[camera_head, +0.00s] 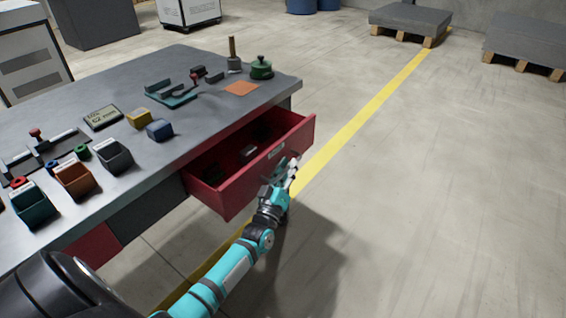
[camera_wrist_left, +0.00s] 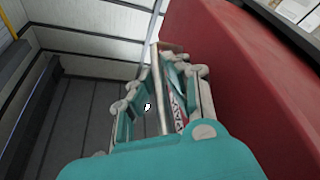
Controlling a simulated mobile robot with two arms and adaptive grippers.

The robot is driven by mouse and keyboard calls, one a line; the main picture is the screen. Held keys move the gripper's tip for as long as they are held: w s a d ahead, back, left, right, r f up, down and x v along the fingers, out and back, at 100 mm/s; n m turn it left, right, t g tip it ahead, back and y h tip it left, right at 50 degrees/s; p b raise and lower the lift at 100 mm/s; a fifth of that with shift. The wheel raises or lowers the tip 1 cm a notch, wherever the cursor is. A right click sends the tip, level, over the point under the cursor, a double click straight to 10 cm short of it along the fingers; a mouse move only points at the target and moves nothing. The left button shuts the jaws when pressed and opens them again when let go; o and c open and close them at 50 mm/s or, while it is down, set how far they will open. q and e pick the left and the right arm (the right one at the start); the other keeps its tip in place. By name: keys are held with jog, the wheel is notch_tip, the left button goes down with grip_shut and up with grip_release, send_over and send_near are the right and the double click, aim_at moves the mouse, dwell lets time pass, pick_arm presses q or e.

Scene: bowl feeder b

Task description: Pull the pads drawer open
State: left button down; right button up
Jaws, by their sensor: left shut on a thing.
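The red pads drawer (camera_head: 240,190) stands well out from the front of the grey workbench, and its inside shows. Some small dark things lie in it, too dim to tell apart. My left gripper (camera_head: 282,176) is at the drawer's outer front face, its fingers shut on the drawer handle. In the left wrist view the gripper (camera_wrist_left: 160,98) closes around a pale bar, the handle (camera_wrist_left: 161,90), beside the red drawer front (camera_wrist_left: 240,70). Part of the handle is hidden by the fingers. My right gripper is not in view.
The workbench top (camera_head: 195,130) carries bins, a yellow block (camera_head: 139,118), a blue block (camera_head: 160,130), a display (camera_head: 103,118), a green weight-like knob (camera_head: 261,68) and an orange pad (camera_head: 241,88). The floor (camera_head: 430,200) right of the drawer is clear. Pallets (camera_head: 410,22) stand far back.

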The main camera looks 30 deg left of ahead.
pick_arm(q)
jog(key=shift+s+d+p, duration=0.2)
jog(key=shift+d+p, duration=0.2)
jog(key=shift+d, duration=1.85)
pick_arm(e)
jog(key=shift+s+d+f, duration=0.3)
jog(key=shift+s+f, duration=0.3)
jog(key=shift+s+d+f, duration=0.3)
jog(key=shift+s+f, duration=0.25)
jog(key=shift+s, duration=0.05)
pick_arm(q)
jog(key=c, duration=1.6)
grip_release()
jog(key=shift+c, duration=0.2)
jog(key=v, duration=1.2)
